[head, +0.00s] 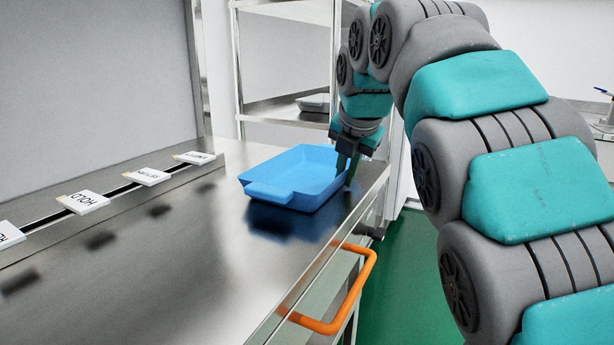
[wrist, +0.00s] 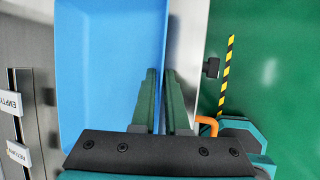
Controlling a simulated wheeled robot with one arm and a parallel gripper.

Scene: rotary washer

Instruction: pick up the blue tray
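The blue tray (head: 292,183) is a shallow rectangular tray with a lip at its near end. It is at the right part of the steel counter, close to the counter's edge. My gripper (head: 347,172) points down at the tray's right wall, with one finger inside and one outside. In the wrist view, the fingers of my gripper (wrist: 162,80) stand close together on either side of the long wall of the tray (wrist: 108,70), shut on it. A dark reflection lies under the tray; I cannot tell whether its bottom touches the counter.
The steel counter (head: 150,260) has a row of labelled plates, including HOLD (head: 82,202), on the left. An orange handle (head: 340,310) sticks out at the counter's front. A rack (head: 285,110) with a pale tray stands behind. Green floor (head: 405,285) lies to the right.

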